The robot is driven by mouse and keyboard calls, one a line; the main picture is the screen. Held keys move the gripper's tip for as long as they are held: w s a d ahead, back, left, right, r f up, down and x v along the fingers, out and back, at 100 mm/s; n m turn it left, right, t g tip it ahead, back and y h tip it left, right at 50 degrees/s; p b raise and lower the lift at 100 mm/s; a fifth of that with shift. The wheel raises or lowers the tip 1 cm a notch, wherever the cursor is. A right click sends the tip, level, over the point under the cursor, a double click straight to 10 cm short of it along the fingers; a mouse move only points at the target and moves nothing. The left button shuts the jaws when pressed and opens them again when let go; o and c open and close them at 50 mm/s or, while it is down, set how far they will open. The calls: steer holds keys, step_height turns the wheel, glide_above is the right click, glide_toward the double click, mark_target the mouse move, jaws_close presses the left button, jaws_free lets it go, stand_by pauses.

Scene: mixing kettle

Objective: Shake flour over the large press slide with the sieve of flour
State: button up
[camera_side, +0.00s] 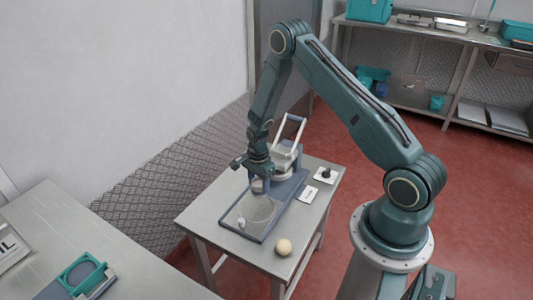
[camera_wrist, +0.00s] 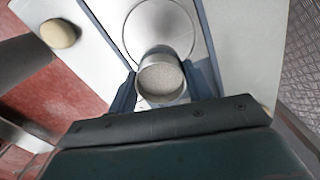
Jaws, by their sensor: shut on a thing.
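My gripper (camera_side: 254,168) points down over the press on the small steel table. It is shut on the sieve of flour (camera_wrist: 162,80), a small round metal cup with pale, grainy flour inside. The sieve also shows in the side view (camera_side: 259,186), held just above the inner part of the slide. The large press slide (camera_side: 250,212) is a blue-grey framed plate with a round disc, extending toward the table's front. In the wrist view the slide's disc (camera_wrist: 158,22) lies just beyond the sieve. I cannot tell whether flour lies on it.
A cream dough ball (camera_side: 284,247) sits on the table to the right of the slide.

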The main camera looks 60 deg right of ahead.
steer(key=shift+r, duration=1.4)
steer(key=shift+w, duration=0.1)
